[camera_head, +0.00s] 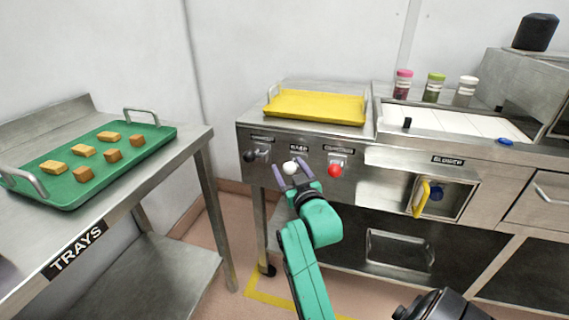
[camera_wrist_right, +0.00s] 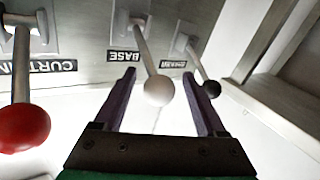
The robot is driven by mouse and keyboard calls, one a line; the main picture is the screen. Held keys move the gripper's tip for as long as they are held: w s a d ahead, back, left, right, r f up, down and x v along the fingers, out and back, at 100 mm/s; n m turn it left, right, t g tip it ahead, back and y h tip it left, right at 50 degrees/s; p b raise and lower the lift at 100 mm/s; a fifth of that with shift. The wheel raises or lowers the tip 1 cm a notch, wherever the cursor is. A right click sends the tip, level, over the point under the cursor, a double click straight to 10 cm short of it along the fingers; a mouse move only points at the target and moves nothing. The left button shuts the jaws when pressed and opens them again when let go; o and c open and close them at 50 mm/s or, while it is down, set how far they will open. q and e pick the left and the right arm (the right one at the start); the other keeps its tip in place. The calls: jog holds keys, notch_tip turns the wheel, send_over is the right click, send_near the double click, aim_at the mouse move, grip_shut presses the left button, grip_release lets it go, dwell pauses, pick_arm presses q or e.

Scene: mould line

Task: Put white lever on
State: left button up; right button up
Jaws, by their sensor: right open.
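The white lever (camera_head: 290,167) has a white ball knob on a metal stem and sits on the machine's front panel under a label reading BASE. In the right wrist view the white knob (camera_wrist_right: 159,90) lies between the two fingers, its stem running up to the panel. My right gripper (camera_head: 290,178) is open around the white knob; I cannot tell whether either finger touches it. In the right wrist view my right gripper (camera_wrist_right: 160,92) shows both purple fingers spread apart.
A red-knobbed lever (camera_head: 335,170) is to the right and a black-knobbed lever (camera_head: 250,156) to the left, both close by. A yellow tray (camera_head: 318,106) lies on top. A yellow handle (camera_head: 421,199) sticks out further right. A green tray (camera_head: 130,155) with several blocks stands on the left table.

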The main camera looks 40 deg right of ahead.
jog(key=shift+s+r, duration=0.1)
jog(key=shift+s, duration=0.05)
jog(key=shift+a, duration=0.1)
jog(key=shift+c, duration=0.9)
grip_shut()
